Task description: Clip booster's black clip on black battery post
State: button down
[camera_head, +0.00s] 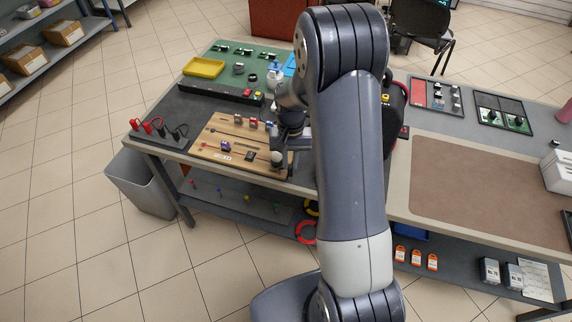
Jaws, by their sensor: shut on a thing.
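My gripper (284,151) is over the right edge of a wooden board (215,150) on the left bench. It is small and partly hidden by my arm. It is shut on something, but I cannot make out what. Red looped pieces (148,126) and black looped pieces (179,131) stand on a dark tray (154,144) at the bench's left end. I cannot tell which of these belong to the booster. Small fittings sit on the board, including a purple one (225,145) and a dark block (250,156). I cannot make out the black battery post for certain.
A long black bar (215,93) lies behind the board, with a yellow tray (203,68) beyond it. A white bottle (275,72) stands near my arm. A grey bin (140,185) stands at floor level on the left.

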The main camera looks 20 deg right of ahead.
jog(key=s+d+r+m+t+y+b, duration=0.1)
jog(key=d+r+m, duration=0.45)
jog(key=m, duration=0.55)
jog(key=d+r+m+t+b, duration=0.1)
jog(key=d+r+m, duration=0.5)
jog(key=m, duration=0.5)
jog(key=f+b, duration=0.2)
jog(key=f, duration=0.1)
jog(key=f+b, duration=0.2)
jog(key=shift+d, duration=0.3)
jog(key=shift+f, duration=0.6)
jog(key=shift+f, duration=0.15)
jog(key=shift+f, duration=0.2)
jog(key=shift+f, duration=0.5)
dwell(0.5)
jog(key=c, duration=1)
grip_release()
jog(key=shift+c, duration=0.2)
